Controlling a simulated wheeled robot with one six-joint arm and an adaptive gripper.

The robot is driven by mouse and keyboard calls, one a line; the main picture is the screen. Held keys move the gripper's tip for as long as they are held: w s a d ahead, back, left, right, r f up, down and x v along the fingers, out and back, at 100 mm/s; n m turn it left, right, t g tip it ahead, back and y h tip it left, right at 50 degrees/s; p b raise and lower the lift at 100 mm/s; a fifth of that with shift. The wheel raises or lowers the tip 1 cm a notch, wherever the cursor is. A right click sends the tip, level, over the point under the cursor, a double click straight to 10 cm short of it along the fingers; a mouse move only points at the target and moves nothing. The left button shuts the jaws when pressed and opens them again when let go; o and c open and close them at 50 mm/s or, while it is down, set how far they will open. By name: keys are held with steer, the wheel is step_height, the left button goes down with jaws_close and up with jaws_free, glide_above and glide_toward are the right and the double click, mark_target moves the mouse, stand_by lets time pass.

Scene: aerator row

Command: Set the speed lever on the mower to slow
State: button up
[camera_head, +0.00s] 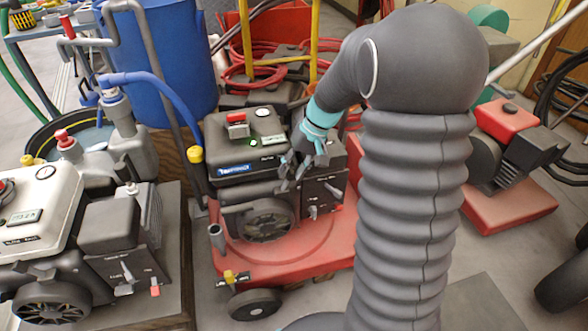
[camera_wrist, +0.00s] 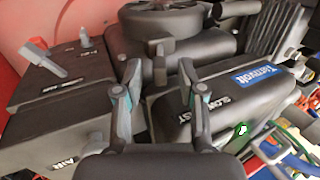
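The red-decked wheeled machine with a black engine, which looks like the mower (camera_head: 285,250), stands in the middle of the head view. Its side panel (camera_head: 325,195) carries small grey levers (camera_head: 335,191); in the wrist view a grey lever (camera_wrist: 45,62) shows at upper left. A black cover (camera_wrist: 225,110) there bears lettering that seems to read slow and fast. My gripper (camera_wrist: 160,70) is open, its fingers apart over the engine; a small dark piece shows between them, and I cannot tell if it is the speed lever. In the head view my gripper (camera_head: 288,181) is at the engine's front corner.
A white-topped engine unit (camera_head: 40,205) with its own levers stands at left. A blue barrel (camera_head: 170,60) and red hoses stand behind. Another red machine (camera_head: 510,195) is at right. My arm hides part of the right side.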

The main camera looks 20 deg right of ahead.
jaws_close()
